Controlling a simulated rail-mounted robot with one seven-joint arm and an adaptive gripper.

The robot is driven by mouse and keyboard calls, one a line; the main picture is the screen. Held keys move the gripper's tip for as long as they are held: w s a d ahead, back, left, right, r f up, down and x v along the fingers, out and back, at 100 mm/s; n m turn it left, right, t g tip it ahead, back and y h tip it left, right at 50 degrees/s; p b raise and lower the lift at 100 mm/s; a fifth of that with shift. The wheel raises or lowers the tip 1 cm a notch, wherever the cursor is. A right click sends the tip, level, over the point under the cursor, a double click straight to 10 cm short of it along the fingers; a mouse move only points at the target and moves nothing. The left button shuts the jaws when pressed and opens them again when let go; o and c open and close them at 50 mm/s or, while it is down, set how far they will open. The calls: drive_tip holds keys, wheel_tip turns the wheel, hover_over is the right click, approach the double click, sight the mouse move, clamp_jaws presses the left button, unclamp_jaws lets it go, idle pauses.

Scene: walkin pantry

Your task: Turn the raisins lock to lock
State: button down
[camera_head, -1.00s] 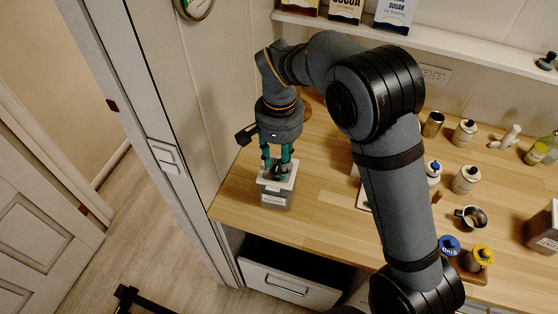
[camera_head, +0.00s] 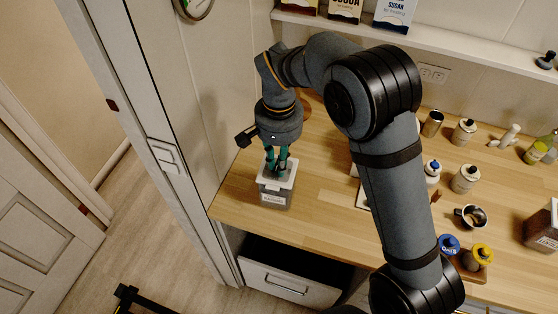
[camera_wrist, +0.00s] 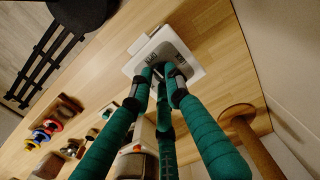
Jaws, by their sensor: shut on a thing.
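The raisins container (camera_head: 276,188) is a squarish box with a pale lid and a label on its front. It stands upright on the left end of the wooden counter in the head view. My gripper (camera_head: 277,170) points down over it, its green fingers closed together on the knob at the middle of the lid.
The wall and door frame are close on the left of the wooden counter (camera_head: 320,220). Several jars, a mug (camera_head: 470,216) and blue- and yellow-topped containers stand to the right. A wooden object (camera_wrist: 245,125) stands near the fingers in the wrist view.

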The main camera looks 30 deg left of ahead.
drive_tip(key=shift+f+m+b, duration=0.1)
drive_tip(key=shift+m+b, duration=0.2)
drive_tip(key=shift+b, duration=0.1)
drive_tip(key=m+b, duration=0.3)
drive_tip(key=shift+a+f+m, duration=0.1)
drive_tip(key=shift+m, duration=0.2)
drive_tip(key=m+b, duration=0.3)
drive_tip(key=m, duration=0.1)
drive_tip(key=shift+s+a+m, duration=0.1)
drive_tip(key=shift+s+m, duration=0.05)
drive_tip(key=shift+m, duration=0.15)
drive_tip(key=m+b, duration=0.2)
drive_tip(key=m, duration=0.2)
drive_tip(key=shift+a+m, duration=0.15)
drive_tip(key=shift+m, duration=0.15)
drive_tip(key=shift+a+m+b, duration=0.1)
drive_tip(key=shift+m+b, duration=1.05)
drive_tip(key=shift+m, duration=1.05)
drive_tip(key=shift+r, duration=0.2)
drive_tip(key=c, duration=1.7)
unclamp_jaws()
drive_tip(key=shift+o, duration=0.2)
